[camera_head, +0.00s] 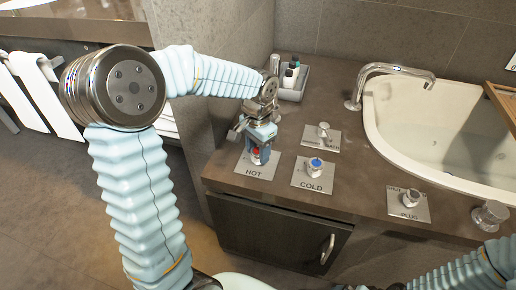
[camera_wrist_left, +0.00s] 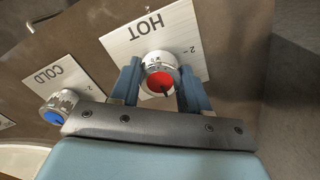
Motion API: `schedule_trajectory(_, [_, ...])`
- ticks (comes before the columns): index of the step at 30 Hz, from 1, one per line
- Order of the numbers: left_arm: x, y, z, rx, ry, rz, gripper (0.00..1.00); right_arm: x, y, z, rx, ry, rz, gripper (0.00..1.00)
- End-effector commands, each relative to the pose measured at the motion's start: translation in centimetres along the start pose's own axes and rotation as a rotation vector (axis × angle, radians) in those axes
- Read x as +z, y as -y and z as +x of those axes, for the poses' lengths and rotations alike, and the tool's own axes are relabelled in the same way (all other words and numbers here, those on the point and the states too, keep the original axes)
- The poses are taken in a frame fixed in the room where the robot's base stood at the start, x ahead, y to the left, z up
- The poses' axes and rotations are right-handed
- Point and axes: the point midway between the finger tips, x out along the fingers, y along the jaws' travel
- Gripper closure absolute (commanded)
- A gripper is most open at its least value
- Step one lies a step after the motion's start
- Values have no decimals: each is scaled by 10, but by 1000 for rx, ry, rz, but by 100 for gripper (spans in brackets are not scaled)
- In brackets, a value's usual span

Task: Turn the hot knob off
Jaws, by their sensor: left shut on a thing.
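The hot knob is silver with a red cap and stands on a plate marked HOT (camera_head: 255,170). My left gripper (camera_head: 260,152) reaches down over it and hides most of it in the head view. In the left wrist view the hot knob (camera_wrist_left: 161,76) sits between the two blue fingers of the left gripper (camera_wrist_left: 163,88), which is shut on it. A dark pointer mark shows on the red cap. My right gripper is out of view; only part of the right arm shows at the lower right.
The cold knob (camera_head: 315,165) with a blue cap stands just right of the hot knob. A bath knob (camera_head: 323,129), a plug knob (camera_head: 411,198), a curved faucet (camera_head: 390,69) and a white basin (camera_head: 385,128) are farther right. A tray of bottles (camera_head: 297,91) stands behind.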

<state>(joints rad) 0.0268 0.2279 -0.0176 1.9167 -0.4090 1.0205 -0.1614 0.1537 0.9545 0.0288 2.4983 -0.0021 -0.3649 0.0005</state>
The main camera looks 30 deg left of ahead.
Motion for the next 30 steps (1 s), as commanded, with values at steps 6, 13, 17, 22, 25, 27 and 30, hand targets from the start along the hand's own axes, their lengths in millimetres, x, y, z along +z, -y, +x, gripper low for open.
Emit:
schedule_trajectory(6, [0,0,0,0,-2,19,84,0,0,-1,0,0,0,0])
schedule_trajectory(13, [0,0,0,0,-2,20,84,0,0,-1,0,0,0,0])
schedule_trajectory(17, [0,0,0,0,-2,19,46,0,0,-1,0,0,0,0])
schedule_trajectory(22, [0,0,0,0,-1,19,29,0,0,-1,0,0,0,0])
schedule_trajectory(25, [0,0,0,0,-1,19,29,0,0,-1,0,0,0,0])
schedule_trajectory(27, [0,0,0,0,-1,19,29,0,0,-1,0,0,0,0])
schedule_trajectory(30, [0,0,-3,-1,-1,19,29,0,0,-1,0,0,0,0])
